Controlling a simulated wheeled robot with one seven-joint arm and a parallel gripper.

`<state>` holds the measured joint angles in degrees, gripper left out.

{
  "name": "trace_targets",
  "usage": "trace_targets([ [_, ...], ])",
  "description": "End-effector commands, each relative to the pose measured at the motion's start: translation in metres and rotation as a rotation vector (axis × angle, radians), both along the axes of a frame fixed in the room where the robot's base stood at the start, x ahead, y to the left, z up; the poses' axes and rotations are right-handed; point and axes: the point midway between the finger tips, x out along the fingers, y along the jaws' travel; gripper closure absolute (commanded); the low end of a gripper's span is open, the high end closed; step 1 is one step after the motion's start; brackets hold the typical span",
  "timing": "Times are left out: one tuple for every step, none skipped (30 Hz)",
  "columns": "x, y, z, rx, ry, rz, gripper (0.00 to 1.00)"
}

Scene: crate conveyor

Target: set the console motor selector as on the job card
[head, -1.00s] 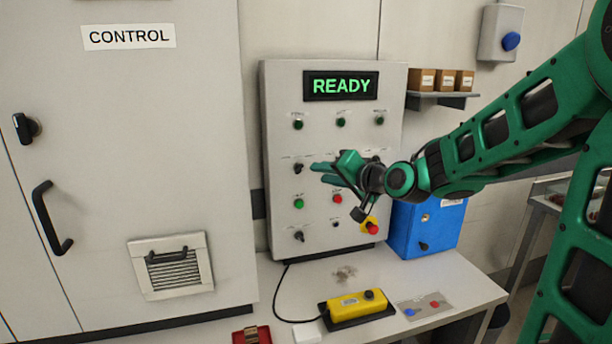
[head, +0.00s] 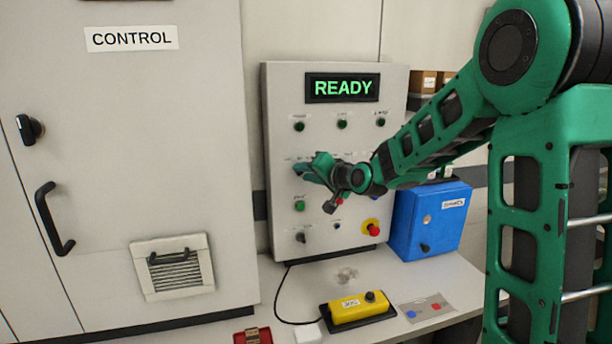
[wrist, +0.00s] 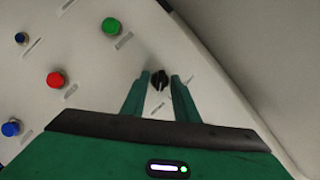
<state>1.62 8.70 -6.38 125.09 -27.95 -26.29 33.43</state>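The console (head: 285,90) is a light grey panel whose display reads READY. In the wrist view a black selector knob (wrist: 160,80) with a pale pointer mark sits between the tips of my gripper (wrist: 161,84). The fingers are apart, one on each side of it; whether they touch it I cannot tell. In the head view my gripper (head: 304,170) is at the panel's left side and largely covers that knob. A second black selector (head: 300,237) is at the lower left. The labels are too small to read. I cannot make out a job card.
A green button (head: 299,206) sits just below my gripper, and a red emergency stop (head: 372,228) at the lower right. A blue box (head: 405,222) stands right of the console. A yellow pendant (head: 345,312) lies on the bench (head: 440,275). The control cabinet (head: 120,190) is at left.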

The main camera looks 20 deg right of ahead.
Motion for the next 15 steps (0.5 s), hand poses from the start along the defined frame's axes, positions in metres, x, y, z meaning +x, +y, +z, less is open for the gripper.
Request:
trace_targets([
  [-0.0001, 0.0000, 0.0001, 0.000, 0.000, 0.000, 0.73],
  [-0.0001, 0.0000, 0.0001, 0.000, 0.000, 0.000, 0.73],
  [-0.0001, 0.0000, 0.0003, 0.000, 0.000, 0.000, 0.73],
  [-0.0001, 0.0000, 0.0003, 0.000, 0.000, 0.000, 0.77],
  [-0.0001, 0.0000, 0.0003, 0.000, 0.000, 0.000, 0.85],
  [-0.0002, -0.0001, 0.0002, 0.000, 0.000, 0.000, 0.94],
  [-0.0002, -0.0001, 0.0002, 0.000, 0.000, 0.000, 1.00],
  [-0.0002, -0.0002, 0.0001, 0.000, 0.000, 0.000, 1.00],
  [-0.0003, -0.0003, 0.0001, 0.000, 0.000, 0.000, 1.00],
  [-0.0001, -0.0051, 0.0000, 0.001, 0.000, 0.000, 1.00],
  [-0.0003, -0.0036, 0.0000, 0.000, 0.000, 0.000, 1.00],
  [-0.0003, -0.0027, 0.0000, -0.001, 0.000, 0.000, 1.00],
  [-0.0003, -0.0024, 0.0000, -0.005, 0.000, -0.002, 1.00],
  [-0.0003, -0.0022, 0.0000, -0.008, 0.000, -0.001, 1.00],
  [-0.0003, -0.0017, 0.0001, -0.014, 0.001, -0.002, 1.00],
])
